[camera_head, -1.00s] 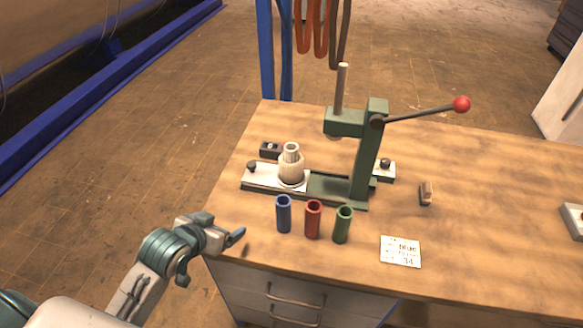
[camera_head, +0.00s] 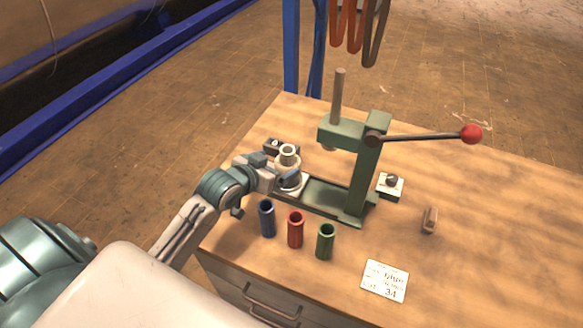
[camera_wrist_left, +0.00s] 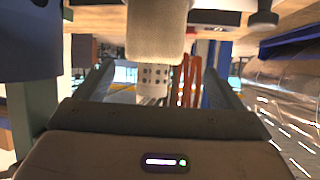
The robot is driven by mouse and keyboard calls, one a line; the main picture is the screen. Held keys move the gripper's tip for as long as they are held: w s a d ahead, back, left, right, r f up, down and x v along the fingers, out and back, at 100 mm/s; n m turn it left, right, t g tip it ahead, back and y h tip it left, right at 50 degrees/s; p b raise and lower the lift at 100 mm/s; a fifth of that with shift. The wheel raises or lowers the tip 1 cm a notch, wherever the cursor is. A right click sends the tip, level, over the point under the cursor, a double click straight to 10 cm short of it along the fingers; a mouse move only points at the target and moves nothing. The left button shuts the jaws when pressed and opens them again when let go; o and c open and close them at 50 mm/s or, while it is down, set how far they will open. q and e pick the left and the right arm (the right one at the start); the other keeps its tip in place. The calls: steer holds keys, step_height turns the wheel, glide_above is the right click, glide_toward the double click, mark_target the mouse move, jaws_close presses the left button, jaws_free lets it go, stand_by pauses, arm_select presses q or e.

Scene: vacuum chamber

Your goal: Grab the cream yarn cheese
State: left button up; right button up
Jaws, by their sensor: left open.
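The cream yarn cheese (camera_head: 289,162) is a pale cylinder with a tube end at its top, upright on the white plate of the green press, partly hidden by my left gripper. In the left wrist view the cream yarn cheese (camera_wrist_left: 156,30) is upside down at top centre, with its perforated tube (camera_wrist_left: 153,78) below. My left gripper (camera_head: 274,169) is open at the near left side of the cheese. In the left wrist view the open fingers of my left gripper (camera_wrist_left: 158,85) show to either side of the tube; I cannot tell whether they touch. My right gripper is not in view.
The green press (camera_head: 365,165) with a red-knobbed lever (camera_head: 471,134) stands right of the cheese. Blue (camera_head: 267,219), red (camera_head: 296,230) and green (camera_head: 325,242) tubes stand in front. A label card (camera_head: 385,281) lies nearer the front edge. The bench's right side is mostly clear.

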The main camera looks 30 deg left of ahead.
mark_target(285, 164)
arm_select(q)
steer(key=shift+w+f, duration=0.2)
steer(key=shift+w, duration=0.4)
steer(key=shift+w+d+f, duration=0.1)
steer(key=shift+w+f, duration=0.05)
steer(key=shift+w, duration=0.1)
steer(key=shift+w+d+f, duration=0.1)
steer(key=shift+w+f, duration=0.1)
steer(key=shift+w, duration=0.05)
steer(key=p+x, duration=0.1)
steer(key=x, duration=0.1)
steer(key=p+x, duration=0.1)
steer(key=x, duration=0.1)
steer(key=shift+s+d+f, duration=0.1)
steer(key=shift+d, duration=0.25)
steer(key=shift+w+f, duration=0.35)
steer(key=shift+w, duration=0.05)
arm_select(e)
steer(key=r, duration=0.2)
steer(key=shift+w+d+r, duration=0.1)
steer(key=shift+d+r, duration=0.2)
arm_select(q)
steer(key=shift+c, duration=1.3)
steer(key=c, duration=0.9)
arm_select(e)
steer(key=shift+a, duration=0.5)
